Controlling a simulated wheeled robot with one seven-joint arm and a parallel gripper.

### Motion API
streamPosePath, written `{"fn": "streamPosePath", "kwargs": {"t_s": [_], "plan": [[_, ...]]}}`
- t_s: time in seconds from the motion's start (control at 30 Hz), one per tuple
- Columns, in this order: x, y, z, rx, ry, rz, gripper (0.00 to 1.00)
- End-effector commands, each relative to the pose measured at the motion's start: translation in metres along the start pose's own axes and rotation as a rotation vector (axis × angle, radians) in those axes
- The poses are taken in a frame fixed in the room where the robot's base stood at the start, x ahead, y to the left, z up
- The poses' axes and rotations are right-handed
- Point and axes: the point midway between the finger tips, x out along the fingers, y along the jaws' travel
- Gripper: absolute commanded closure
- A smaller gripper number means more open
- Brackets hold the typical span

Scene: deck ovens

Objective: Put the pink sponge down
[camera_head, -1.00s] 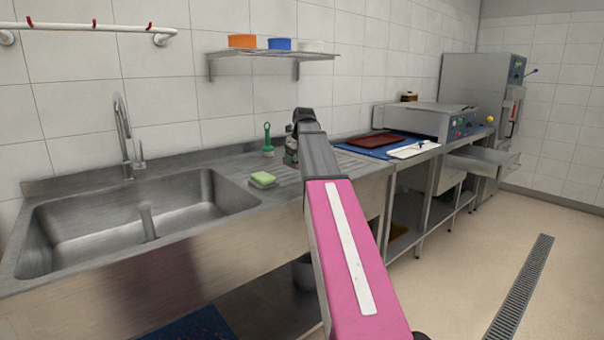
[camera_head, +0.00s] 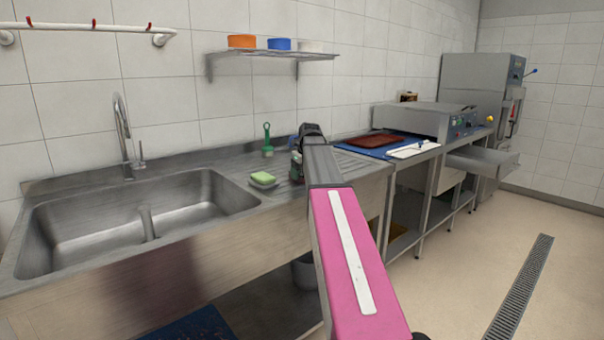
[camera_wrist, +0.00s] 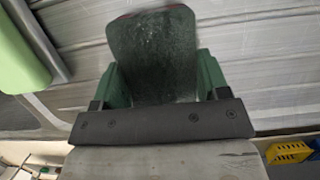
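My gripper (camera_wrist: 161,78) has green fingers, one on each side of a dark grey-green, rough-faced pad with thin reddish edges. I take this pad to be the pink sponge (camera_wrist: 152,45), its scouring face towards the wrist camera. The fingers are shut on it. In the head view my gripper (camera_head: 296,166) is low over the ribbed drainboard (camera_head: 343,165), right of the green sponge; the held sponge is mostly hidden there by my arm. I cannot tell whether it touches the drainboard.
A green sponge (camera_head: 263,177) lies on a small dish left of my gripper; it also shows in the wrist view (camera_wrist: 18,55). A green-handled brush (camera_head: 267,140) stands behind. The sink (camera_head: 140,215) is at left. Blue and white boards (camera_head: 413,150) lie further right.

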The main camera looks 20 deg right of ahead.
Motion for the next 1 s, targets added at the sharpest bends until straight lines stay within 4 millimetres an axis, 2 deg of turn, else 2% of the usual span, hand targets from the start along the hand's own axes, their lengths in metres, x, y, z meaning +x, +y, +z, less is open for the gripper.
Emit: {"fn": "streamPosePath", "kwargs": {"t_s": [0.03,0.07,0.47,0.57,1.0], "plan": [[0.0,0.0,0.0,0.0,0.0,0.0,0.16],[0.0,0.0,0.0,0.0,0.0,0.0,0.07],[-0.006,0.0,0.001,0.0,0.0,0.0,0.07],[-0.017,0.0,0.001,0.0,-0.001,-0.001,0.07],[-0.094,0.0,0.001,0.0,-0.001,-0.001,0.07]]}}
